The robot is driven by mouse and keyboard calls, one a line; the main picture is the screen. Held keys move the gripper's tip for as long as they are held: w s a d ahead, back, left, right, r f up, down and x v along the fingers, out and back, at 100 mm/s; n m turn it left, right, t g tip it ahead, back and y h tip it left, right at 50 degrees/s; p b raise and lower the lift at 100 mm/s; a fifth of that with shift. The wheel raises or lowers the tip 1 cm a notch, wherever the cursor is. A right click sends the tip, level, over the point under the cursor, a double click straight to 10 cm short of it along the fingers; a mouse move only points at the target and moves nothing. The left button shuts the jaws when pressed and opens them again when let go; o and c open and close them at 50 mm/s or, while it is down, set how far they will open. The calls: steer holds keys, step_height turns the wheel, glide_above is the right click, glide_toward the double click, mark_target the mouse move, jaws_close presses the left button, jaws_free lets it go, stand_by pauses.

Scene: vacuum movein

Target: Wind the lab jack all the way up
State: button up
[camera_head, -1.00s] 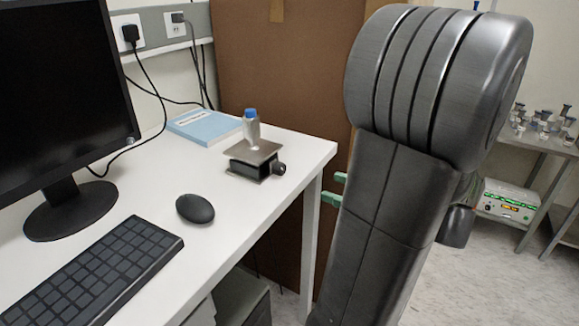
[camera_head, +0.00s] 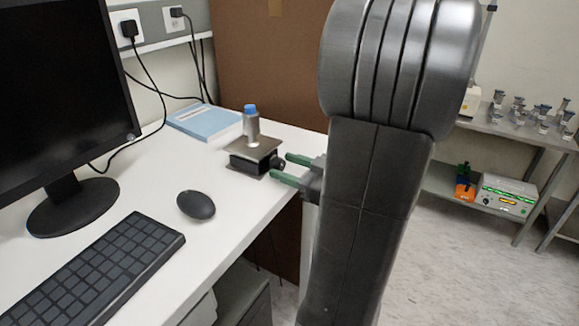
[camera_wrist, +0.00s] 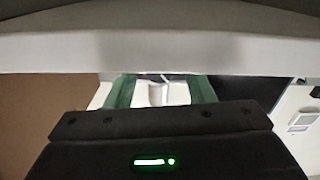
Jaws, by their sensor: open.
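The lab jack (camera_head: 238,164) stands near the desk's far right corner, its top plate low over a dark body. A small bottle with a blue cap (camera_head: 251,126) stands upright on the plate. The jack's dark knob (camera_head: 277,161) is on its right side, partly hidden by my gripper. My gripper (camera_head: 283,168) is open, its two green fingers pointing left at the knob from the right. I cannot tell whether they touch or straddle it. In the wrist view my green fingers (camera_wrist: 162,90) are apart, with a pale blurred shape between them; the jack is not clearly seen there.
The white desk (camera_head: 225,225) carries a monitor (camera_head: 60,95), keyboard (camera_head: 95,270), mouse (camera_head: 196,205) and blue book (camera_head: 204,122). The desk's right edge lies under my fingers. A brown panel (camera_head: 265,60) stands behind. A metal side table (camera_head: 510,130) with several small vessels is at the right.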

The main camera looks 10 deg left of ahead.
steer(key=c, duration=1)
steer(key=shift+f+m+b, duration=0.2)
steer(key=shift+m+b, duration=0.6)
steer(key=shift+r+m+b, duration=0.15)
steer(key=shift+m+b, duration=0.5)
steer(key=shift+m, duration=0.95)
steer(key=o, duration=1)
steer(key=v, duration=1.3)
steer(key=shift+d, duration=0.4)
